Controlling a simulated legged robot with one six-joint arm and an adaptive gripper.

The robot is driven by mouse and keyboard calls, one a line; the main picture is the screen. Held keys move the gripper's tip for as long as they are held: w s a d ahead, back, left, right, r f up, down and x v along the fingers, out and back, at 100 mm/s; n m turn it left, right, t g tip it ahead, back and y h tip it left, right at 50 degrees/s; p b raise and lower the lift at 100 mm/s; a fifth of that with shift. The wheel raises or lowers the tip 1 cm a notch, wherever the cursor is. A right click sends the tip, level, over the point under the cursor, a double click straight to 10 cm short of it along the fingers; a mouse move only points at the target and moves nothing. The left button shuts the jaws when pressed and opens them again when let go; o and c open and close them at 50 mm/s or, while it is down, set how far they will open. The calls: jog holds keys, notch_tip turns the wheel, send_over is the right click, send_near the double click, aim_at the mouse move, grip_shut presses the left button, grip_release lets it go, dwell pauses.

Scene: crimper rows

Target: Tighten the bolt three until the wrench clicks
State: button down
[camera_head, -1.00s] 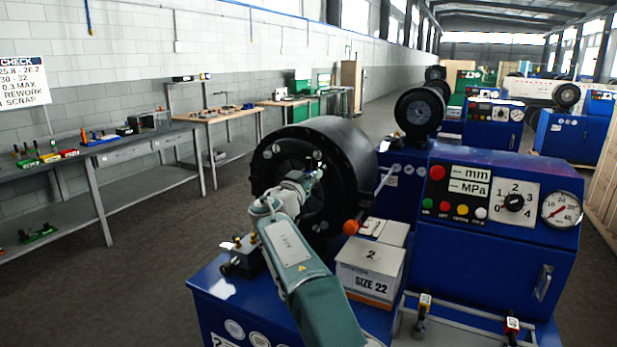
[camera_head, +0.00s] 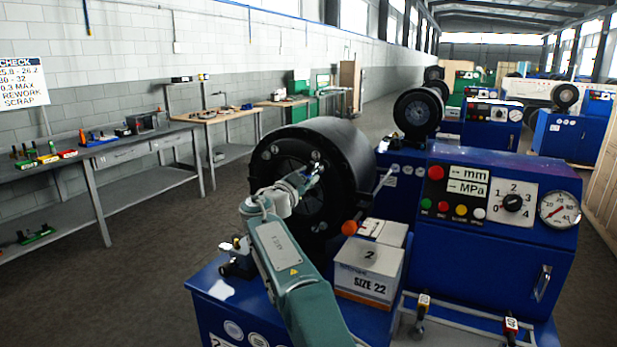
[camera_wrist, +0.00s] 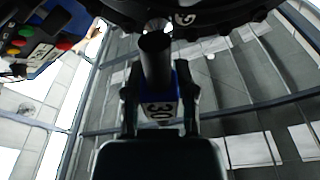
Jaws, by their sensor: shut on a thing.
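The crimper head is a large black drum (camera_head: 345,150) with several bolts around its face. My gripper (camera_head: 306,182) is at the upper right of that face, close to a silver bolt (camera_head: 316,155). In the wrist view my gripper (camera_wrist: 160,100) is shut on a wrench with a blue body (camera_wrist: 163,108) marked 30. The wrench's black socket (camera_wrist: 155,60) points at the black ring and lines up with a silvery bolt end (camera_wrist: 154,26). I cannot tell whether the socket is fully seated, nor which bolt is number three.
A SIZE 22 box (camera_head: 369,270) stands on the blue machine right of my arm. An orange-red knob (camera_head: 349,228) sits close beside it. The blue control panel (camera_head: 497,215) with gauge is at the right. A grey bench (camera_head: 150,180) stands left, across open floor.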

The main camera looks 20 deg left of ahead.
jog(key=shift+s, duration=1.8)
